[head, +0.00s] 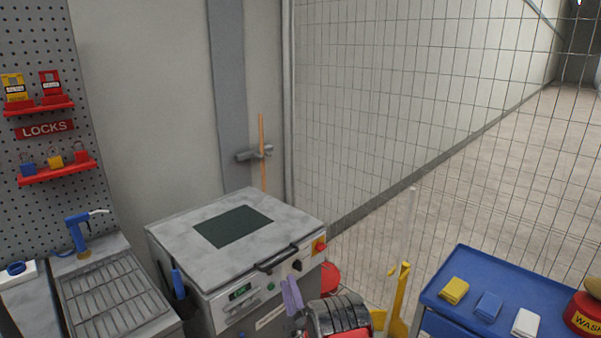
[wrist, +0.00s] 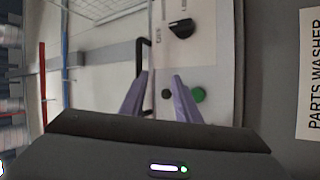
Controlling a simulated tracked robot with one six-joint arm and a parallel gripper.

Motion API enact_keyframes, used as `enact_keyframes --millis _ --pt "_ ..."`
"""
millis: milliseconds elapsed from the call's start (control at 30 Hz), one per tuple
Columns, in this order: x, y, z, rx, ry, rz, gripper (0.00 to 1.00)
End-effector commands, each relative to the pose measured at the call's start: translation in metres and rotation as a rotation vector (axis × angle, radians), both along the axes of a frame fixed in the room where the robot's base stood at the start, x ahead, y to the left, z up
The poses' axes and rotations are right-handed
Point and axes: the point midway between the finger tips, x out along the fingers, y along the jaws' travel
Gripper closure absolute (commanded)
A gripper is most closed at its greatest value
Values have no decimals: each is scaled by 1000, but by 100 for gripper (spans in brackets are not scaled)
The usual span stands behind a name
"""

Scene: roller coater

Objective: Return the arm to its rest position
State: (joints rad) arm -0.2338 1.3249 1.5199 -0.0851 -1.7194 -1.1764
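My gripper (head: 291,282) shows at the bottom middle of the head view, its purple fingers pointing up in front of the grey machine's front panel. In the wrist view my gripper (wrist: 160,75) has its two purple fingers apart, with nothing held between them. The grey parts washer (head: 168,237) has a closed lid with a dark square pad (head: 233,227) on top. Its black handle (wrist: 141,62), black knob (wrist: 181,28) and green button (wrist: 198,95) show beyond the fingers. I cannot tell the exact gap between fingertips and panel.
A blue cart (head: 487,262) with yellow, blue and white cloths and a red can (head: 584,314) stands at right. A sink with a grate (head: 112,297) and a lock pegboard (head: 40,110) are at left. A wire mesh fence (head: 400,100) runs behind. A yellow stand (head: 400,300) is near my arm.

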Motion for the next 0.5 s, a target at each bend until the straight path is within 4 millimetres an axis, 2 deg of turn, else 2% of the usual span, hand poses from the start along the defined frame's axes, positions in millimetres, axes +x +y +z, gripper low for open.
enact_keyframes --millis 133,300,500 --pt "9 1 -48 34 210 26 71" --pt "4 -2 -111 76 486 32 71" --pt "-8 -9 -148 137 764 5 71"
